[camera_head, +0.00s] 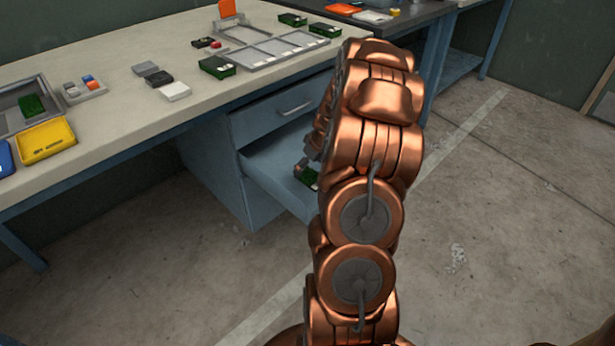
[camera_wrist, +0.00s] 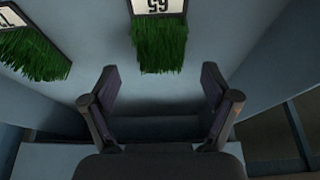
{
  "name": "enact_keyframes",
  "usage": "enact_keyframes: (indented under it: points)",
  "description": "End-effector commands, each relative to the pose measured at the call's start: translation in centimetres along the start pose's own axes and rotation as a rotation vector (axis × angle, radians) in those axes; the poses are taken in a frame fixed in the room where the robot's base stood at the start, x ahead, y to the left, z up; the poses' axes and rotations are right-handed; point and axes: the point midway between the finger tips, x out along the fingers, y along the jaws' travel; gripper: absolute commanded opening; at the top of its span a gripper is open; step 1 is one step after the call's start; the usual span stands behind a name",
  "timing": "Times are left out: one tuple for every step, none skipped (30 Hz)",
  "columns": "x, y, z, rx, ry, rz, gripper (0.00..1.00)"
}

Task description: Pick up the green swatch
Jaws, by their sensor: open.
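In the wrist view a green turf swatch (camera_wrist: 160,42) with a white, black-numbered label lies on the blue-grey drawer floor, just beyond my fingertips and roughly centred between them. A second green swatch (camera_wrist: 35,52) with a similar label lies to its left, partly cut off by the frame. My gripper (camera_wrist: 160,75) is open and empty, its two fingers spread apart. In the head view part of a green swatch (camera_head: 307,178) shows inside the open lower drawer (camera_head: 268,172); my arm hides the rest of the drawer's inside.
The drawer walls stand close around my gripper. A closed upper drawer (camera_head: 285,108) sits above the open one.

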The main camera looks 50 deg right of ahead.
Motion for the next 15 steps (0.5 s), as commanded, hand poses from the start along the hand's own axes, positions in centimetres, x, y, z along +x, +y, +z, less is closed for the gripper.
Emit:
enact_keyframes:
  points:
    - [1.0,-0.1,0.1,-0.001,-0.003,-0.002,0.86]
    - [1.4,-0.1,0.1,-0.001,-0.004,-0.002,0.86]
    - [1.9,-0.1,0.1,-0.001,-0.004,-0.002,0.86]
    - [2.3,-0.1,0.1,-0.001,-0.004,-0.002,0.86]
    - [2.6,-0.1,0.1,-0.001,-0.004,-0.001,0.86]
    - [2.9,-0.1,0.1,-0.001,-0.004,0.0,0.86]
    - [3.0,-0.1,0.1,-0.001,-0.003,0.0,0.86]
    - [3.1,-0.1,0.0,-0.001,-0.003,0.0,0.86]
    - [3.1,-0.1,0.0,-0.001,-0.003,0.001,0.86]
    - [3.1,-0.1,0.0,-0.001,-0.002,0.001,0.86]
    - [3.0,0.0,0.0,-0.001,-0.002,0.001,0.86]
    - [3.0,-0.1,0.0,-0.001,-0.002,0.001,0.86]
    - [3.0,-0.1,0.0,-0.001,-0.002,0.001,0.86]
    - [3.0,-0.1,0.0,-0.001,-0.002,0.001,0.86]
    - [3.0,-0.1,0.0,0.0,-0.002,0.001,0.82]
